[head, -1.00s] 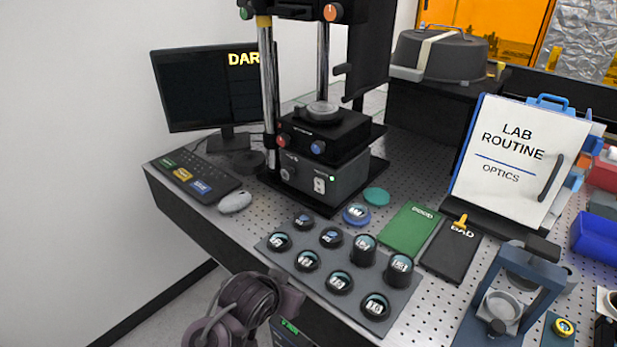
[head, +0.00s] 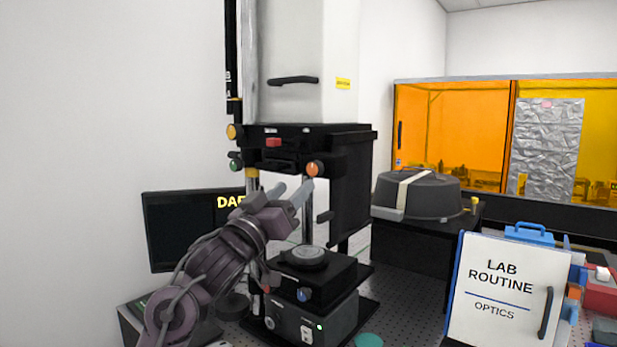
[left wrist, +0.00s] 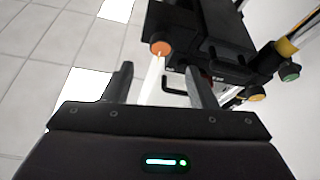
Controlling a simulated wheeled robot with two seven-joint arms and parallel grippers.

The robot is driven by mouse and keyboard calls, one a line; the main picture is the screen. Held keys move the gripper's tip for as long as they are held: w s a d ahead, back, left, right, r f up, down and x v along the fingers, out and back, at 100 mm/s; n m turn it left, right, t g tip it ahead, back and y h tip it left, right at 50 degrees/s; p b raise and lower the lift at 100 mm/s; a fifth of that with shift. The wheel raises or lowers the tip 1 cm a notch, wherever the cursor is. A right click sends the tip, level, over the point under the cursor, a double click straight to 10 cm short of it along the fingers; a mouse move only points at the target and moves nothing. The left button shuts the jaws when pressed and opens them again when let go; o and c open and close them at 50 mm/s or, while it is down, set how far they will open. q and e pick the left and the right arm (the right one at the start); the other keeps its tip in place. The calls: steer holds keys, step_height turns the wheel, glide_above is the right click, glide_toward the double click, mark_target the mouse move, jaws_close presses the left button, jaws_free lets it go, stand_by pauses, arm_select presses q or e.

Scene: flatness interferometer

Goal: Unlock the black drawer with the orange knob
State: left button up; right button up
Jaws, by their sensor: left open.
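The orange knob (head: 313,168) sits on the front of the instrument's black housing (head: 345,143), at its right side. In the left wrist view the orange knob (left wrist: 161,48) shows beyond my fingertips, between their lines. Which black part is the drawer I cannot tell for sure; a black front with a red tab (head: 273,142) lies left of the knob. My left gripper (head: 291,191) is raised just below and left of the knob in the picture. It is open and empty, and its fingers (left wrist: 160,78) appear apart from the knob. My right gripper is not in view.
A yellow knob (head: 233,131) and a green knob (head: 234,155) sit on the instrument's left side. Below is a stage with a round disc (head: 308,256). A monitor (head: 180,228) stands behind my arm. A sign board (head: 505,290) and grey domed cover (head: 418,192) stand right.

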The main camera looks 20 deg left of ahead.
mark_target(312, 170)
arm_select(q)
steer(key=p+x, duration=0.2)
steer(key=x, duration=0.5)
steer(key=shift+w+f+p, duration=0.1)
steer(key=shift+p, duration=0.3)
steer(key=shift+a, duration=0.1)
steer(key=c, duration=1)
